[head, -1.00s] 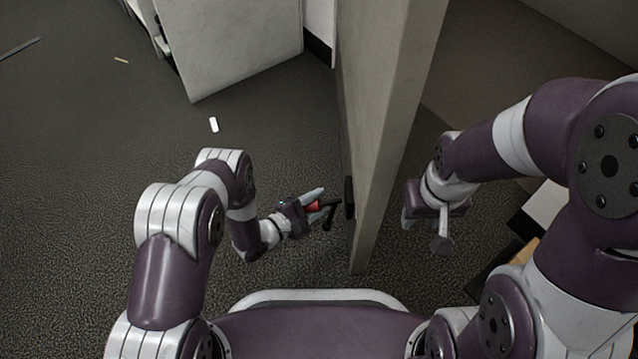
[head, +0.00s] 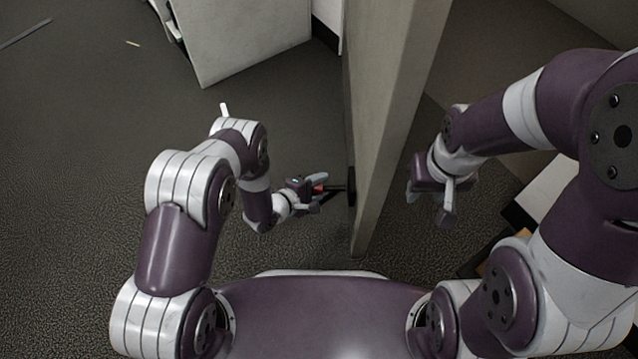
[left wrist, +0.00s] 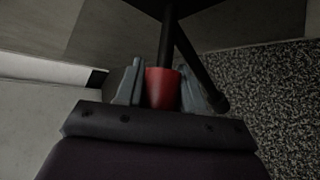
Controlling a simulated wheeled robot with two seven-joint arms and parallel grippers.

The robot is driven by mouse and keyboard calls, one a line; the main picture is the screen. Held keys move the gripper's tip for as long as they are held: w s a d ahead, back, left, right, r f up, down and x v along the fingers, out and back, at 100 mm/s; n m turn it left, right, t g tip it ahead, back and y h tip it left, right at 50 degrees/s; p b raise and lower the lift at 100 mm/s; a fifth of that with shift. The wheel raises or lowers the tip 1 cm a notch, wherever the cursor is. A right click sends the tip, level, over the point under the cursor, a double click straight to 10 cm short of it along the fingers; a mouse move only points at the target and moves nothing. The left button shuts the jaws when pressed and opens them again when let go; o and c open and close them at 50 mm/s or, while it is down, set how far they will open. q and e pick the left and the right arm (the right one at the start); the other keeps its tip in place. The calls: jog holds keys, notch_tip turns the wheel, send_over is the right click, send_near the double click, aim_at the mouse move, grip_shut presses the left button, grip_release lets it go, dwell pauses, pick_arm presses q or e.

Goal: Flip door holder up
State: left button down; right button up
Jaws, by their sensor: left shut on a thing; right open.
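The door holder (head: 338,188) is a black arm with a red end, fixed to the left face of the grey door panel (head: 385,130). In the head view the arm sticks out sideways from a black mount (head: 351,187) low on the panel. My left gripper (head: 319,188) is shut on the red end (left wrist: 162,90), with one finger on each side of it in the left wrist view. A black rod (left wrist: 165,45) runs from the red end towards the panel, and a second dark rod (left wrist: 200,72) slants down to the right. My right gripper (head: 430,197) is open and empty right of the panel.
A light grey cabinet (head: 245,40) stands at the back left. A small white piece (head: 224,110) lies on the dark carpet (head: 70,180), which is mostly free on the left. Boxes (head: 545,190) stand at right, partly behind my right arm.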

pick_arm(q)
jog(key=c, duration=0.8)
grip_release()
jog(key=p+v, duration=0.6)
jog(key=v, duration=0.6)
jog(key=shift+s+a+r, duration=0.15)
jog(key=shift+s, duration=0.15)
